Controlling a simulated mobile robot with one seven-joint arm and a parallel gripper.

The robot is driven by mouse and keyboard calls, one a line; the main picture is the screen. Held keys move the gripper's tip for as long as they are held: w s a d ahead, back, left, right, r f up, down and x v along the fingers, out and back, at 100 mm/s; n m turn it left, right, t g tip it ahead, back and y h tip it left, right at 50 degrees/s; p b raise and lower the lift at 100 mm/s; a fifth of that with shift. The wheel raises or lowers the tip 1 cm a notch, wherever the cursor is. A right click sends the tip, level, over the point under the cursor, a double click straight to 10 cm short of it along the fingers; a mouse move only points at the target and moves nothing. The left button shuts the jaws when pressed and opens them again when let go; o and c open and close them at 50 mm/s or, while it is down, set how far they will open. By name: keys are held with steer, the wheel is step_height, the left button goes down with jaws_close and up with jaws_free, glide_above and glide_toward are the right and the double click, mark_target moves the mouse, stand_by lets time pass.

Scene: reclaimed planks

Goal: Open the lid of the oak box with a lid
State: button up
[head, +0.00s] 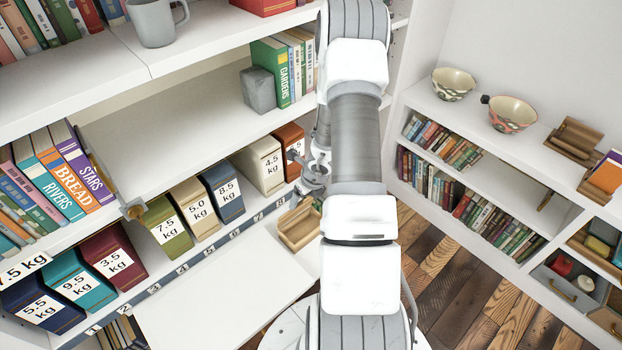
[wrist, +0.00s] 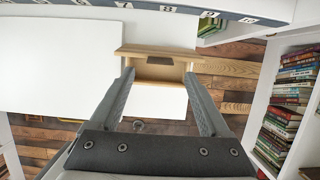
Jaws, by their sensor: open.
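The oak box (head: 298,236) is a small light-wood box at the right end of the low white surface, beside my arm. Its hollow inside shows from above, and a panel that looks like its lid stands raised at its far side. In the wrist view the box (wrist: 160,96) lies ahead, with a dark slot near its far edge. My gripper (wrist: 159,77) is open and empty, its fingertips to either side of the box in the picture. I cannot tell whether they touch it. In the head view my gripper (head: 312,182) is above the box, partly hidden by my arm.
The low white surface (head: 220,305) is bare left of the box. Labelled weight canisters (head: 165,228) line the shelf behind. A right-hand bookcase (head: 480,130) holds two bowls (head: 512,114), books and wooden pieces (head: 572,142). Plank floor (head: 470,290) lies between.

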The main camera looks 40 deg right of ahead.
steer(key=p+v, duration=0.6)
steer(key=v, duration=0.7)
steer(key=shift+r, duration=0.25)
steer(key=shift+s, duration=0.1)
